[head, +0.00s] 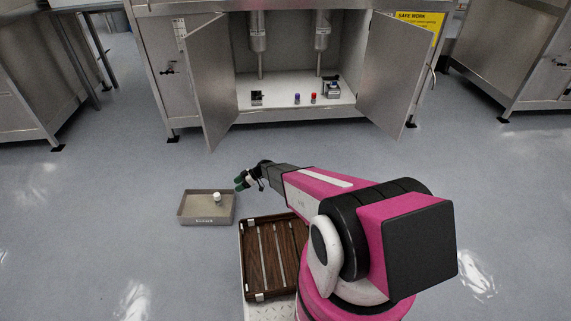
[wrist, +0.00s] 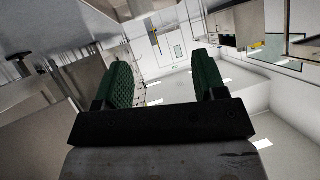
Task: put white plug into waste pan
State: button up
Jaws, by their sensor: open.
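The white plug (head: 217,197) is inside the waste pan, toward its right back part. The waste pan (head: 190,217) is a shallow tan-grey tray with a label on its front wall, on the floor left of my arm. My gripper (head: 240,183) has green fingertips and is near the pan's right back corner, apart from the plug. In the wrist view the two green fingers (wrist: 168,85) stand wide apart with nothing between them. The wrist view does not show the plug or the pan.
A brown slatted wooden tray (head: 262,262) lies just right of the pan. Behind stands an open metal cabinet with two swung-out doors (head: 208,85) (head: 395,75). The floor left is clear.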

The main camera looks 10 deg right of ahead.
jog(key=s+d+r+m+h, duration=0.4)
jog(key=s+d+r+m, duration=0.2)
jog(key=r, duration=0.6)
jog(key=s+d+r+m+t+h, duration=0.1)
jog(key=s+d+r+m+h, duration=0.3)
jog(key=s+d+r, duration=0.7)
jog(key=s+d+r+m+h, duration=0.4)
jog(key=s+d+r+m, duration=0.3)
jog(key=r, duration=0.8)
jog(key=s+d, duration=0.1)
jog(key=s, duration=0.1)
jog(key=shift+s+d+r+m+t, duration=0.15)
jog(key=shift+s+m+t, duration=0.15)
jog(key=shift+t, duration=0.1)
